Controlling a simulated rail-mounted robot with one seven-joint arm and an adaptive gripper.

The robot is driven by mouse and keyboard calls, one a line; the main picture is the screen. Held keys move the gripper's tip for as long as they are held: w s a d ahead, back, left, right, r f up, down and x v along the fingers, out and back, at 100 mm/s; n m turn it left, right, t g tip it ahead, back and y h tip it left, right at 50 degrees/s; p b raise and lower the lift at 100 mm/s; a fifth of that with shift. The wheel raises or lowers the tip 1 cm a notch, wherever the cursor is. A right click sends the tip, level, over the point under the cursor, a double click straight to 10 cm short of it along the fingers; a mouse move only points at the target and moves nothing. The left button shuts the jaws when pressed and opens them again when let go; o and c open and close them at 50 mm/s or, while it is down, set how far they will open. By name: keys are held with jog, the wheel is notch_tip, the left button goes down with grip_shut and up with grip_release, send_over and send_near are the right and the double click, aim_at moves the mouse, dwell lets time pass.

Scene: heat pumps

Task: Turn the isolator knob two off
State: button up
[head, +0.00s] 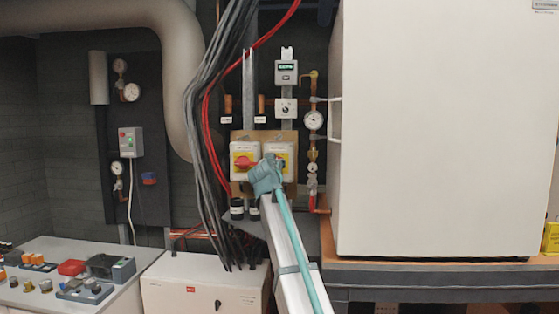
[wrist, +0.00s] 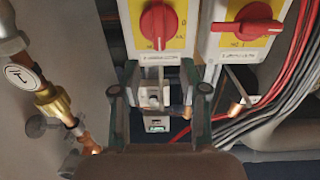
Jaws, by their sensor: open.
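Two isolators with red knobs on yellow plates are mounted side by side on the wall. In the head view the left isolator (head: 245,160) shows its red knob lying level. The right isolator (head: 288,152) is partly covered by my gripper (head: 266,172). The wrist view is turned over, so this right isolator's knob (wrist: 158,25) is at its left, standing upright in the picture. The other knob (wrist: 247,28) lies crosswise. My gripper (wrist: 160,85) is open and empty, its fingers apart just short of the upright knob. No number is readable on either isolator.
Grey and red cables (head: 208,110) hang just left of the isolators. A copper pipe with a gauge (head: 314,120) and a large white cabinet (head: 440,130) stand to the right. A white box (head: 200,285) and a bench with parts (head: 70,272) are below left.

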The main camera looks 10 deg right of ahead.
jog(key=p+x, duration=0.2)
jog(key=x, duration=0.5)
jog(key=shift+w, duration=0.4)
jog(key=shift+d, duration=0.15)
grip_shut()
